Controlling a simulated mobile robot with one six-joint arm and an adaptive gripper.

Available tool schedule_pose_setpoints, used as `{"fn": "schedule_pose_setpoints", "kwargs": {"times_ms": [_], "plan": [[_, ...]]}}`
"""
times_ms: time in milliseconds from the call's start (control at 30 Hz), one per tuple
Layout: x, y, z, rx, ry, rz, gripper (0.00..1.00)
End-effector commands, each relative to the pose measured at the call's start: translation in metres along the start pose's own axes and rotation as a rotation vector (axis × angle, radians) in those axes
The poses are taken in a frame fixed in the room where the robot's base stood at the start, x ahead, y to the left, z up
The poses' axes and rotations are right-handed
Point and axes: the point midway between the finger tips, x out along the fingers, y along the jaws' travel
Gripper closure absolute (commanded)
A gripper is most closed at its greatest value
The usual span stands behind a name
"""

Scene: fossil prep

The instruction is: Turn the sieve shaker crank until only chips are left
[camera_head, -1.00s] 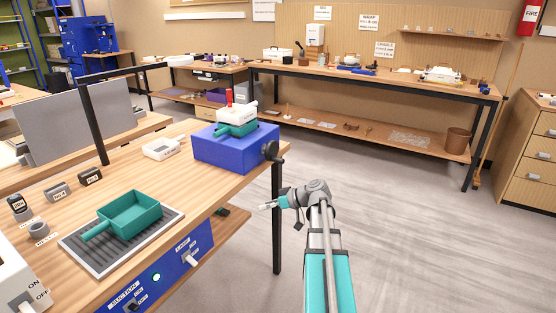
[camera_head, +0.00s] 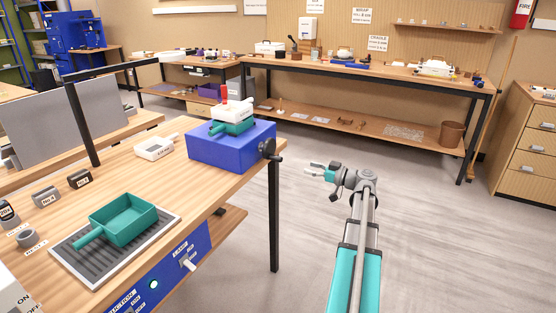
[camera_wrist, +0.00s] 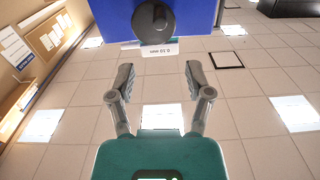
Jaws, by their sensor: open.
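The sieve shaker is a blue box (camera_head: 232,146) at the right end of the wooden bench, with a teal sieve (camera_head: 232,127) and a white piece on top. Its dark crank (camera_head: 268,148) is on the right side face. In the wrist view the dark round crank (camera_wrist: 154,20) sits on the blue face (camera_wrist: 105,18), beyond my fingertips. My gripper (camera_head: 314,168) is open and empty, to the right of the crank and apart from it. Its two fingers also show spread in the wrist view (camera_wrist: 159,72). The sieve's contents are hidden.
A white labelled box (camera_head: 155,147) lies left of the shaker. A black bench leg (camera_head: 274,215) stands below the crank. The floor to the right is open.

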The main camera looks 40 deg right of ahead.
Motion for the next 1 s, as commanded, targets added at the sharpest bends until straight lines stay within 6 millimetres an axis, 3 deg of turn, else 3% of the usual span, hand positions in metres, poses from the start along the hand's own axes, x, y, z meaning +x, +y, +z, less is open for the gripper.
{"fn": "schedule_pose_setpoints", "kwargs": {"times_ms": [233,467,1000], "plan": [[0.002,0.000,0.000,0.001,-0.001,0.001,0.34],[0.017,0.001,0.000,0.001,-0.001,0.001,0.34],[0.091,0.002,0.000,0.001,-0.001,0.001,0.34]]}}
